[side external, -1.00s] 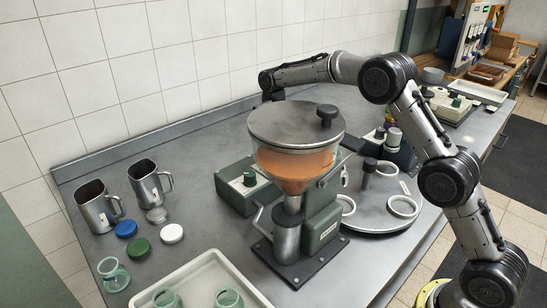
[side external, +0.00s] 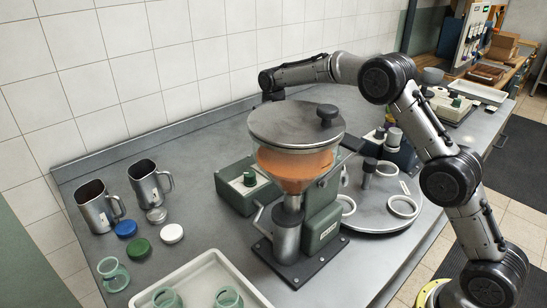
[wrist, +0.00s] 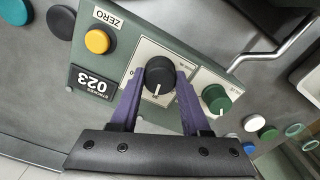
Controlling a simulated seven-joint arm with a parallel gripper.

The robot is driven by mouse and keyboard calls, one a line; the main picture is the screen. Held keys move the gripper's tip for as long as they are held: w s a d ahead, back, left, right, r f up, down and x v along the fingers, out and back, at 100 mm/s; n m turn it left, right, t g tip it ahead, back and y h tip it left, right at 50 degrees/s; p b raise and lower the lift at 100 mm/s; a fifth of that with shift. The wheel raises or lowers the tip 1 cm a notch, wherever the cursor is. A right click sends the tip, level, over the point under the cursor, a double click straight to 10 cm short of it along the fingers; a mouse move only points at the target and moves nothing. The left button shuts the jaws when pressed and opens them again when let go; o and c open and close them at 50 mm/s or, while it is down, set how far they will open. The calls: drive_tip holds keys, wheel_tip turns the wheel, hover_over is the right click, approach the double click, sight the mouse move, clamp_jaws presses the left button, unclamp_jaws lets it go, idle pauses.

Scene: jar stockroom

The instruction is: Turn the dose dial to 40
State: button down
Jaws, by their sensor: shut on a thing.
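A black dial (wrist: 158,76) with a pale pointer mark sits on a light panel of the green control box (wrist: 118,48) in the wrist view. My gripper (wrist: 161,80) has its two purple fingers shut on opposite sides of this dial. A green knob (wrist: 215,98) is on a second light panel to its right. The dial's scale is too small and covered to read. In the side view the control box (side external: 238,200) and its green knob (side external: 248,178) show beside the filling machine; the dial and my fingertips are hidden behind the hopper.
The filling machine's hopper (side external: 300,168) holds orange powder. The box has a yellow button (wrist: 97,41) by a ZERO label and a counter (wrist: 95,82) reading 023. Metal jugs (side external: 150,186), lids (side external: 140,247) and a tray (side external: 205,270) stand left; a turntable (side external: 385,205) stands right.

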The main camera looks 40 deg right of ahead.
drive_tip(key=m, duration=0.6)
idle(0.6)
drive_tip(key=shift+c, duration=1.9)
unclamp_jaws()
wheel_tip(320, 180, up, 14)
